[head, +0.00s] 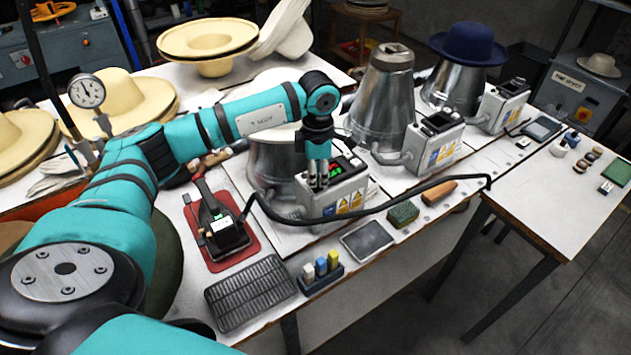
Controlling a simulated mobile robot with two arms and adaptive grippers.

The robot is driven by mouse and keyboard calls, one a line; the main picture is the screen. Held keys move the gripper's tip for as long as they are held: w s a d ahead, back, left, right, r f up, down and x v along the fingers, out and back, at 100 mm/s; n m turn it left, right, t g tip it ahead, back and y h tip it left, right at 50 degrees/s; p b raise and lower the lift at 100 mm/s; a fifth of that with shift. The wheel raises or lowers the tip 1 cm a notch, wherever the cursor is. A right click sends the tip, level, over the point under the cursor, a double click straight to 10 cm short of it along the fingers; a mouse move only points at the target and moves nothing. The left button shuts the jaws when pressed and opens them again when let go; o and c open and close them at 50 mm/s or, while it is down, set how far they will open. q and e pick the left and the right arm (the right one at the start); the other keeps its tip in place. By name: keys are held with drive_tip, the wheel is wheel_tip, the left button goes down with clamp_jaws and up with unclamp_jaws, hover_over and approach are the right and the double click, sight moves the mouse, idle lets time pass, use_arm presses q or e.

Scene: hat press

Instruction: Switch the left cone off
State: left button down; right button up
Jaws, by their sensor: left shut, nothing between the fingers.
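The left cone (270,168) is a metal cone, largely hidden behind my left arm; a pale hat seems to sit on it. Its grey control box (345,195) stands at its right front, with yellow and blue warning labels. A green light (335,170) shows on the box's sloped top, and a dark switch area is beside it. My left gripper (318,184) points down, shut and empty, at the box's top left part. It covers some of the panel, and I cannot tell whether it touches. My right gripper is out of view.
The middle cone (384,110) is bare, and the far cone (455,88) carries a navy hat (468,43). A black hose (400,200) runs across the front. An iron (222,228) on a red mat, a rack (250,293) and a brush (404,213) lie nearby.

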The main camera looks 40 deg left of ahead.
sight(318, 187)
use_arm(q)
drive_tip(key=shift+r+p, duration=1.6)
drive_tip(key=shift+r, duration=1.55)
drive_tip(key=shift+f, duration=0.1)
